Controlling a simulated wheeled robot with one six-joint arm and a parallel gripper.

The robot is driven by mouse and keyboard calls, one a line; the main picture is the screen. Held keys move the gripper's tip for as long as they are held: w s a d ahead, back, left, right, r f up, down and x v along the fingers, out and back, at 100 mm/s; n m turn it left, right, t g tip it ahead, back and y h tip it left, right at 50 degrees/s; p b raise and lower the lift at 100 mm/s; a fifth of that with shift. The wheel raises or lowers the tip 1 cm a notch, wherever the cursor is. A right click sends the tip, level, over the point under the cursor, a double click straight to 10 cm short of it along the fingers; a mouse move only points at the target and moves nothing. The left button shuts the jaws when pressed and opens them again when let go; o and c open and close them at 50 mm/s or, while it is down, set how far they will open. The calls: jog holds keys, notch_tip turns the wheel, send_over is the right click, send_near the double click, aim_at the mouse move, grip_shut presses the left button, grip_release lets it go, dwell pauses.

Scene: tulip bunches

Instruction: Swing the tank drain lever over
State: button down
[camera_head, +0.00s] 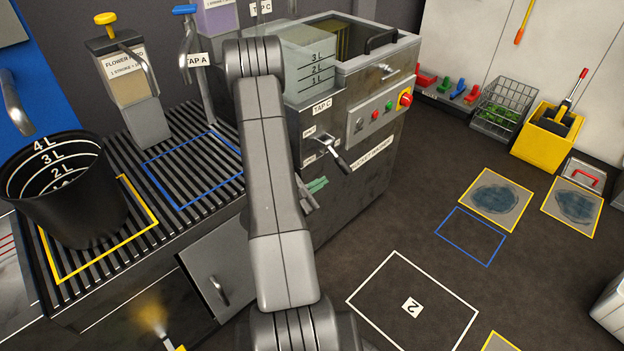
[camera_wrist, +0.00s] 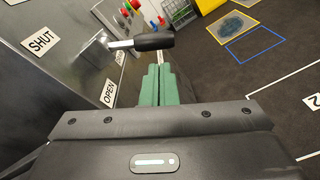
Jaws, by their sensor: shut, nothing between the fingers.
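The drain lever (camera_head: 340,160) sticks out from the front of the steel tank (camera_head: 345,210), with a metal arm and a black handle. In the wrist view the black handle (camera_wrist: 153,41) lies across the picture, just beyond the fingertips. The SHUT label (camera_wrist: 39,40) is on the panel to its left, and the OPEN label (camera_wrist: 109,92) is lower, near the fingers. My gripper (camera_wrist: 156,80) has its green fingers together and empty, on the OPEN side of the lever. In the head view my gripper (camera_head: 317,185) is just below the lever, partly hidden by my arm. I cannot tell whether they touch.
A control panel with a red button (camera_head: 405,99) is right of the lever. A black bucket (camera_head: 65,190) stands on the slatted bench at left. Right of the tank, the floor is open around the white marked square (camera_head: 385,285). A yellow bin (camera_head: 540,140) stands farther back.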

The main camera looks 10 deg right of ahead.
aim_at(339, 159)
jog(key=w+d+f+t+b, duration=0.1)
jog(key=w+d+f, duration=0.1)
jog(key=w+d, duration=0.3)
jog(key=shift+w+d+f+n+y, duration=0.3)
jog(key=shift+w+y, duration=0.1)
jog(key=shift+w, duration=0.55)
jog(key=shift+a+r, duration=0.15)
jog(key=shift+n, duration=0.3)
